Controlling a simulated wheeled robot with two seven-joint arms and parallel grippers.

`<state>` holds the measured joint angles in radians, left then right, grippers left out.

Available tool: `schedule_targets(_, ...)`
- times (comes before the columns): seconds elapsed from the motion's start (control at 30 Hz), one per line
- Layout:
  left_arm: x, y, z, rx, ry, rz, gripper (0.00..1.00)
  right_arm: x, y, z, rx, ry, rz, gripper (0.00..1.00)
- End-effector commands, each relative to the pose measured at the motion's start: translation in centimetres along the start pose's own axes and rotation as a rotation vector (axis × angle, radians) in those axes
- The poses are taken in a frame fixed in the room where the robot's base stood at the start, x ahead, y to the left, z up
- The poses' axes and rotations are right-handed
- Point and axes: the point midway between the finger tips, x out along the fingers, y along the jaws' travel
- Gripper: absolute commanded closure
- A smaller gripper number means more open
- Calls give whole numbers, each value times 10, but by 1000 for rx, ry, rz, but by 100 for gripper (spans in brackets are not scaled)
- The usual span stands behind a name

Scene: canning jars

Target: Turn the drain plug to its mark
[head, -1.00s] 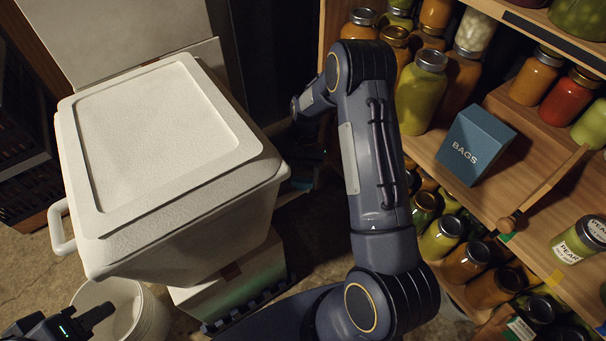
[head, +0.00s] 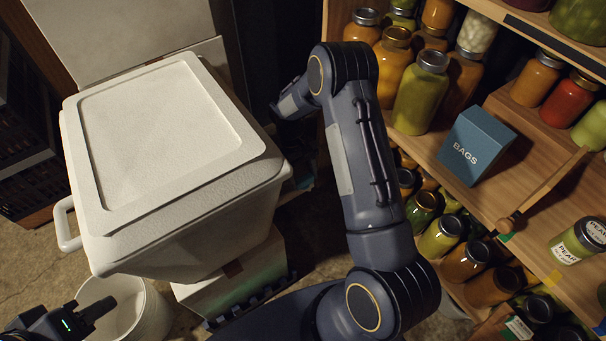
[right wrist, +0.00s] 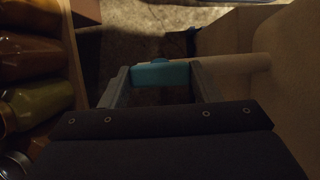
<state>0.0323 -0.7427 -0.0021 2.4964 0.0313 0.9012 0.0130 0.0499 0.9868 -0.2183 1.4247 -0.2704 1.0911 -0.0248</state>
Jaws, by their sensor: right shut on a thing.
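The drain plug (right wrist: 160,74) shows in the right wrist view as a teal piece at the end of a pale pipe (right wrist: 232,64). The pipe comes out of a pale wall on the right. My right gripper (right wrist: 160,80) is shut on the plug, one finger on each side. I cannot make out a mark clearly. In the head view, the large white cooler (head: 165,140) hides the plug and right gripper; my right arm reaches down behind its right side. My left gripper (head: 98,309) is at the lower left, above a white bucket; its jaw opening is unclear.
The white bucket (head: 145,312) stands below the cooler's front left corner. The cooler rests on a pale box (head: 240,275). Wooden shelves on the right hold several jars (head: 421,92) and a blue BAGS box (head: 476,146), close to my right arm.

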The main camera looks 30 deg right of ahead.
Motion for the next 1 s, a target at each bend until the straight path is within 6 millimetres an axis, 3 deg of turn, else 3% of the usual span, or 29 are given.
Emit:
schedule_targets(0.57,0,0,0,0,0,0,64,0,0,0,-33,2,14,66)
schedule_targets(0.6,0,0,0,0,0,0,64,0,0,0,-33,2,14,41)
schedule_targets(0.73,0,0,0,0,0,0,64,0,0,0,-32,1,14,24)
schedule_targets(1.0,0,0,0,0,0,0,64,0,0,0,-31,1,13,22)
